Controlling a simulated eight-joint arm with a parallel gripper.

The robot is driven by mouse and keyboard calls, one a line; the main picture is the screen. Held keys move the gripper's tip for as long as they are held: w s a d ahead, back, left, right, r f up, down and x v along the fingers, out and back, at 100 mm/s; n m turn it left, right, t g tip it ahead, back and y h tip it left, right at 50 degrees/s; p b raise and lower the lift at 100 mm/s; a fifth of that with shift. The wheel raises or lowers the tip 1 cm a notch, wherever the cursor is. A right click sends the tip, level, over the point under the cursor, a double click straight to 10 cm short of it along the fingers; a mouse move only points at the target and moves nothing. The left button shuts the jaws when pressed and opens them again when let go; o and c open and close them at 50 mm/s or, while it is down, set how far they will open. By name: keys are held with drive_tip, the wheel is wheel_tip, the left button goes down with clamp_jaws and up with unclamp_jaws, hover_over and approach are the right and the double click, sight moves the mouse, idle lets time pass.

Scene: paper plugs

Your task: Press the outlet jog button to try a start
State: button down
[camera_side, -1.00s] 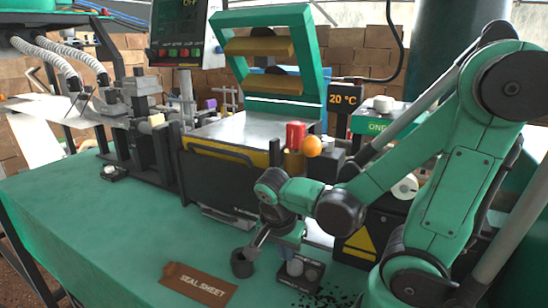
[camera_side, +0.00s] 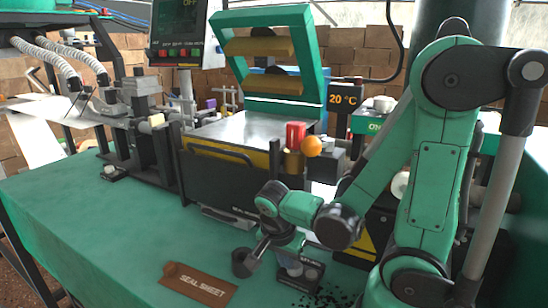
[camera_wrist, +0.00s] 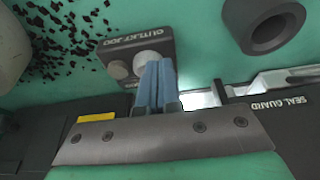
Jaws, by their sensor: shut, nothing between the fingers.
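The outlet jog box (camera_wrist: 140,38) is a dark box with white lettering at the top of the wrist view, with a larger pale button (camera_wrist: 146,60) and a smaller grey one (camera_wrist: 117,70). My gripper (camera_wrist: 158,68) is shut and empty, its blue fingers side by side. The fingertips overlap the lower edge of the larger button in the wrist view; I cannot tell whether they touch it. In the side view, the box (camera_side: 311,275) sits on the green table, with my gripper (camera_side: 290,256) just above it and partly hiding it.
A dark hollow cylinder (camera_side: 242,263) stands left of the box. Black scraps (camera_wrist: 65,30) lie beside the box.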

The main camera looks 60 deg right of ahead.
drive_tip(key=shift+r, duration=0.1)
idle(0.3)
drive_tip(key=shift+r, duration=1)
drive_tip(key=shift+r, duration=1.5)
